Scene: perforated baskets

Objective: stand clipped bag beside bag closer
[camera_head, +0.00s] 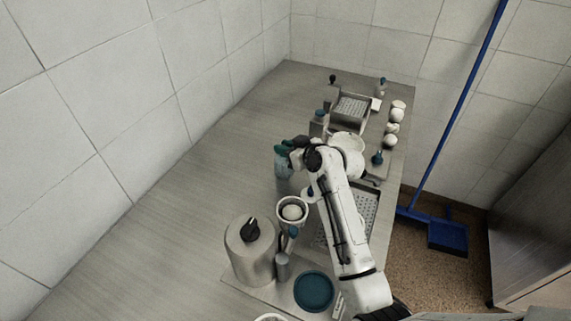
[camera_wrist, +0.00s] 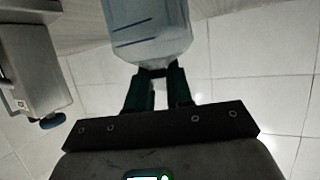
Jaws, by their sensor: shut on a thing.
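My gripper (camera_head: 284,148) has dark teal fingers and is out over the counter, left of the row of items. The fingers also show in the wrist view (camera_wrist: 155,88), closed on the narrow end of a clear bluish bag (camera_wrist: 150,28) with dark stripes. The bag (camera_head: 284,169) hangs below the gripper in the head view; whether its base touches the counter I cannot tell. A grey box-like device with a blue knob (camera_wrist: 32,75), probably the bag closer, stands left of the bag in the wrist view, apart from it. It is probably the grey box (camera_head: 318,124) in the head view.
A metal canister (camera_head: 250,252) with a black knob, a cup with a white ball (camera_head: 292,212) and a teal round dish (camera_head: 314,291) stand nearer. The left counter (camera_head: 190,215) is clear, bounded by a tiled wall.

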